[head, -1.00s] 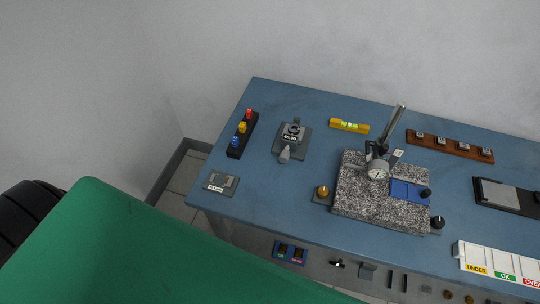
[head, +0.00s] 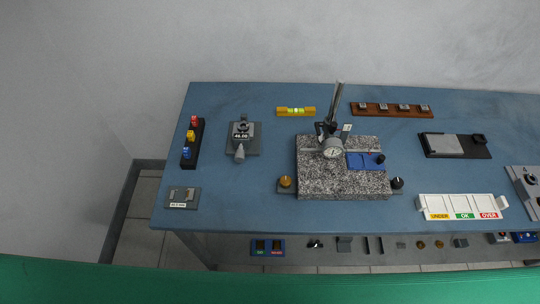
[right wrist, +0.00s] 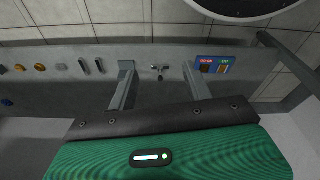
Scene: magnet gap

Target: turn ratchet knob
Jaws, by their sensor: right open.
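A grey micrometer-like device (head: 242,138) with a small number display stands at the left of the blue bench in the head view. A tapered grey knob (head: 239,155) points from it toward the bench's front; I take this to be the ratchet knob. Neither gripper shows in the head view. In the right wrist view, the two grey fingers of my right gripper (right wrist: 157,68) are spread apart with nothing between them. The device does not show in that view, and the gripper is away from it.
The blue bench (head: 240,205) carries a granite plate (head: 345,185) with a dial gauge (head: 332,149), a black rack with coloured pieces (head: 193,142), a grey block (head: 183,197) and a white sorting tray (head: 462,204). Bare bench surrounds the device. A lower shelf holds small parts, including a blue tray (right wrist: 214,64).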

